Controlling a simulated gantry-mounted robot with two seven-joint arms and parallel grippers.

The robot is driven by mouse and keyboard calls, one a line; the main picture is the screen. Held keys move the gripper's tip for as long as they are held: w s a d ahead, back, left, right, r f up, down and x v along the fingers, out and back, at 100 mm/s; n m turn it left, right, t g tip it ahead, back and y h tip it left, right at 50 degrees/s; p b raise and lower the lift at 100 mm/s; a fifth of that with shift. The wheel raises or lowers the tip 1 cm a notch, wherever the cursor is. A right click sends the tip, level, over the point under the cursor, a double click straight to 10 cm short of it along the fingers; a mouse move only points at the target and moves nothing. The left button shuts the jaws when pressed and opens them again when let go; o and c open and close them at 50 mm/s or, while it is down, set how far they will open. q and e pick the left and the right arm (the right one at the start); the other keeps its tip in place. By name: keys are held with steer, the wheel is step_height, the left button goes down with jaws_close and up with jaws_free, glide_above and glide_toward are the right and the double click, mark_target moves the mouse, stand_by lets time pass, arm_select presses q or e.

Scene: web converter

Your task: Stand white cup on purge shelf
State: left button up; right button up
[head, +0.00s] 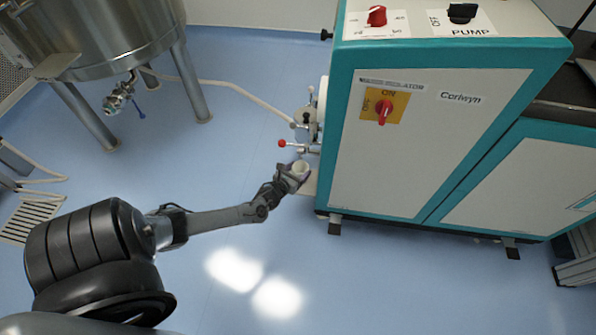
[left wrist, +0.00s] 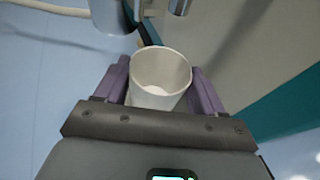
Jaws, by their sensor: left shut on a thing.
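The white cup (head: 301,169) is at the end of my left arm, beside the left side of the teal and white machine. My left gripper (head: 295,175) is shut on it. In the left wrist view the white cup (left wrist: 160,78) sits upright and looks empty, between the purple fingers of the left gripper (left wrist: 160,90). A pale flat piece, likely the purge shelf (head: 309,186), shows just under and right of the cup against the machine; the gripper hides part of it. I cannot tell whether the cup touches it. My right gripper is not in view.
A valve with a red-knobbed lever (head: 283,143) sticks out just above the cup. The machine cabinet (head: 430,150) stands close on the right. A steel tank (head: 100,40) on legs is at upper left, with a hose (head: 235,90) running toward the valve. The floor below is clear.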

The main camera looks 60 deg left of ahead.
arm_select(q)
steer(key=shift+f+b, duration=0.35)
steer(key=shift+f, duration=0.2)
steer(key=o, duration=1.1)
